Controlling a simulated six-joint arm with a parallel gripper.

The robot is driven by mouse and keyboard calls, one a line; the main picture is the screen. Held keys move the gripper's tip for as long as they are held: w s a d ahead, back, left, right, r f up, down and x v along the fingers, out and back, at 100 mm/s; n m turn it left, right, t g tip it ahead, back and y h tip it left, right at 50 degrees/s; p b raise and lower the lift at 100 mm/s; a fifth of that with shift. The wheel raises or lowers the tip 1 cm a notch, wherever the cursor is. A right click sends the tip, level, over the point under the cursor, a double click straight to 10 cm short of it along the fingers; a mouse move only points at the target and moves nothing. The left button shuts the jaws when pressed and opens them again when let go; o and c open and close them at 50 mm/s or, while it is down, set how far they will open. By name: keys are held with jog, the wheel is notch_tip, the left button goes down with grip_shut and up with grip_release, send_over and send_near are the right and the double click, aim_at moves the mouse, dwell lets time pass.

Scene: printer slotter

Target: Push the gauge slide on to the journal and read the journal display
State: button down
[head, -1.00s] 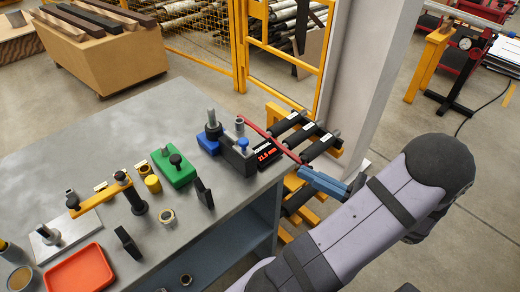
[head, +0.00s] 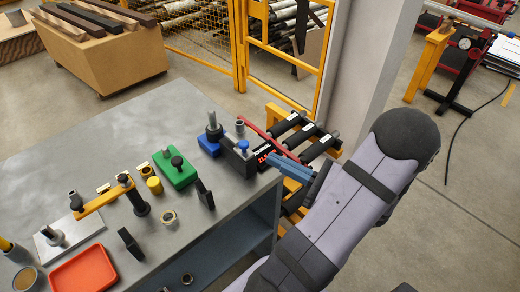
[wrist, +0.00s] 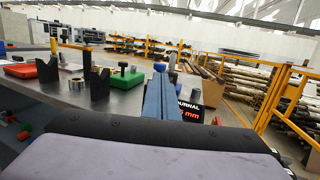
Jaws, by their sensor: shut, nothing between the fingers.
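My gripper (head: 277,160) is shut and empty, its blue fingers pointing left at the bench's right edge. It also shows in the wrist view (wrist: 160,75). The journal display (head: 263,157) is black with red digits. The fingers partly cover it in the head view. In the wrist view the display (wrist: 190,111) reads "JOURNAL" and "mm", the number mostly hidden. A dark gauge block (head: 237,162) with a blue knob (head: 243,145) stands left of the display. I cannot tell which part is the slide, or whether the fingers touch it. A grey cylinder (head: 240,127) stands behind.
A red bar (head: 270,136) runs behind the display. Black rollers on a yellow frame (head: 315,146) stand beyond the bench edge. A blue block (head: 208,147), a green block (head: 174,174), a yellow arm (head: 100,198) and a red tray (head: 77,270) are on the grey bench.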

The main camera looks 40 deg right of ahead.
aim_at(247, 141)
jog(key=shift+p+x, duration=0.55)
jog(key=shift+x, duration=2.2)
jog(key=w+p, duration=0.1)
jog(key=w, duration=0.4)
jog(key=shift+w, duration=0.15)
jog(key=shift+r, duration=0.1)
jog(key=shift+d, duration=0.1)
jog(key=shift+s+d, duration=0.15)
jog(key=shift+s, duration=0.3)
jog(key=b+v, duration=0.1)
jog(key=v, duration=1.2)
jog(key=shift+f+b, duration=0.2)
jog(key=shift+b, duration=0.2)
